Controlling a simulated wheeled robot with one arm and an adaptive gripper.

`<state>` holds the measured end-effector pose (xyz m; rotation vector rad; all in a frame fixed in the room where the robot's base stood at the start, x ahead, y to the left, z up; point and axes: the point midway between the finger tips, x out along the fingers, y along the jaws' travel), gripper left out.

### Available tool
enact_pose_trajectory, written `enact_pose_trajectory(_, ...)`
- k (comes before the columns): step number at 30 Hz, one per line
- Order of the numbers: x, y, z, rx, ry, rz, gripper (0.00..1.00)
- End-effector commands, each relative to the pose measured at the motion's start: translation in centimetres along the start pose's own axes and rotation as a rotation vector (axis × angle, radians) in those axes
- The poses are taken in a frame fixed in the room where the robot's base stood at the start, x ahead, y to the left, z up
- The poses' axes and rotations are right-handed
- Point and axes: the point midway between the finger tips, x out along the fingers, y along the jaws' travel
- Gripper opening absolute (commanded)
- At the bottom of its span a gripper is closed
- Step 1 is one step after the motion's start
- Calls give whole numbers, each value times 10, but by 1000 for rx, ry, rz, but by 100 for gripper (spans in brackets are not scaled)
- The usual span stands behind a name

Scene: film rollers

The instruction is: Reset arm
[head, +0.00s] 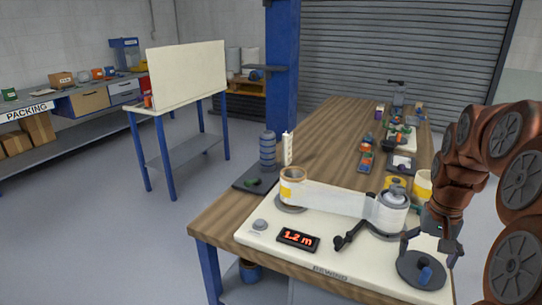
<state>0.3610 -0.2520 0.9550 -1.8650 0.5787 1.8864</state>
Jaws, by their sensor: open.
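My arm comes in from the right, and my gripper (428,262) points down at the right front of the rewinding machine (262,241). Its fingers are spread apart, over or beside a dark round disc (410,275) with a blue peg. I cannot tell whether the fingers touch the disc or peg. On the machine, pale film (335,198) stretches from a yellow-banded roll (293,188) on the left to a white roll (391,210) on the right. A black crank (349,236) sits between them. A display (298,239) reads 1.2 m.
The wooden table (335,125) runs back to a roller shutter, with several small items along its right side. A blue post (283,70) stands behind the table's left side. A side table with an upright panel (188,75) and packing shelves (62,112) are at left. The left floor is clear.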

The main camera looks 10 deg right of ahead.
Motion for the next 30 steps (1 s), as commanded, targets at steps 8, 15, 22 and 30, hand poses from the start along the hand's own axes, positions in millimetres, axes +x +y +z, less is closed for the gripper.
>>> enact_pose_trajectory(8,-30,-80,87,-231,-41,8,94)
enact_pose_trajectory(15,-40,-115,176,-412,-83,25,94)
enact_pose_trajectory(22,-41,-117,249,-544,-121,44,94)
enact_pose_trajectory(30,-36,-110,283,-601,-142,52,94)
